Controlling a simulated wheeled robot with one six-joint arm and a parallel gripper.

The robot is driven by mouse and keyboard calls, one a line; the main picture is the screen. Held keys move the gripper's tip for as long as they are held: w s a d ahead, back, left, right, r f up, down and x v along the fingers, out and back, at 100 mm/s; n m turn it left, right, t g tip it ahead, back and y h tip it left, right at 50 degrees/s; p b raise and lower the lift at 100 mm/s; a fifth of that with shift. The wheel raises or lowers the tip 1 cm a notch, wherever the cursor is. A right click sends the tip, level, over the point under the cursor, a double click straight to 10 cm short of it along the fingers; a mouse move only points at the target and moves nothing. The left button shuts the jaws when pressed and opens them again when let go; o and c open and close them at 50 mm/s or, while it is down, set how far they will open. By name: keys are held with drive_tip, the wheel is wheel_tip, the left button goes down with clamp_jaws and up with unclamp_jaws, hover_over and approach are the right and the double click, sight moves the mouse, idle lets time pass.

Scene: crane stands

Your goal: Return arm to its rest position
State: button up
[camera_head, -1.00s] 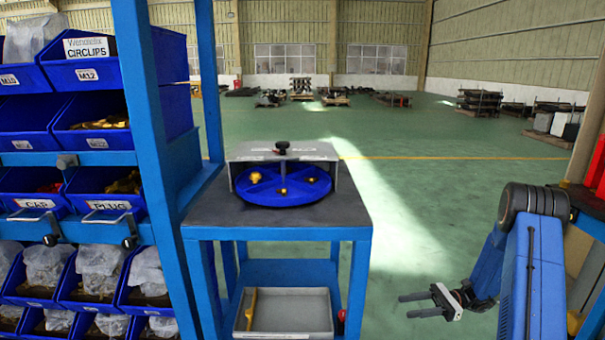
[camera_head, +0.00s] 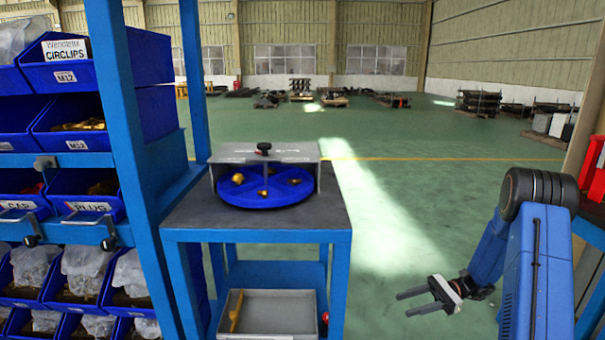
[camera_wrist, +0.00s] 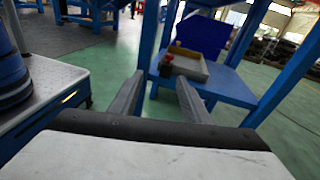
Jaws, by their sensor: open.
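My gripper (camera_head: 422,299) is at the lower right in the head view, at the end of my blue arm, in the air over the green floor. Its two fingers are apart and point left, with nothing between them. In the wrist view my gripper (camera_wrist: 158,90) also shows open and empty, its fingers reaching toward the blue cart (camera_wrist: 232,86). In the head view the gripper is to the right of the cart (camera_head: 256,236), clear of it.
The cart holds a blue round tray (camera_head: 266,199) with several yellow pieces under a grey cover (camera_head: 262,153). A grey bin (camera_head: 283,322) sits on its lower shelf. A blue rack with part bins (camera_head: 80,131) stands left. The floor (camera_head: 400,215) right of the cart is open.

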drive_tip(key=s+a+r+n+h, duration=0.4)
drive_tip(key=s+r, duration=0.3)
drive_tip(key=r, duration=0.1)
drive_tip(key=s+a+r+n+h, duration=0.3)
drive_tip(key=s+a+r+h, duration=0.15)
drive_tip(key=s+r, duration=0.3)
drive_tip(key=s+d+r+n+t+h, duration=0.1)
drive_tip(key=s+r+n+t+h, duration=0.2)
drive_tip(key=s, duration=0.6)
drive_tip(key=s+d+r+n+t+h, duration=0.2)
drive_tip(key=s+r+n+t+h, duration=0.2)
drive_tip(key=s, duration=0.6)
drive_tip(key=shift+r+n+t+h, duration=0.15)
drive_tip(key=shift+n+t+h, duration=0.15)
drive_tip(key=shift+n+h, duration=0.25)
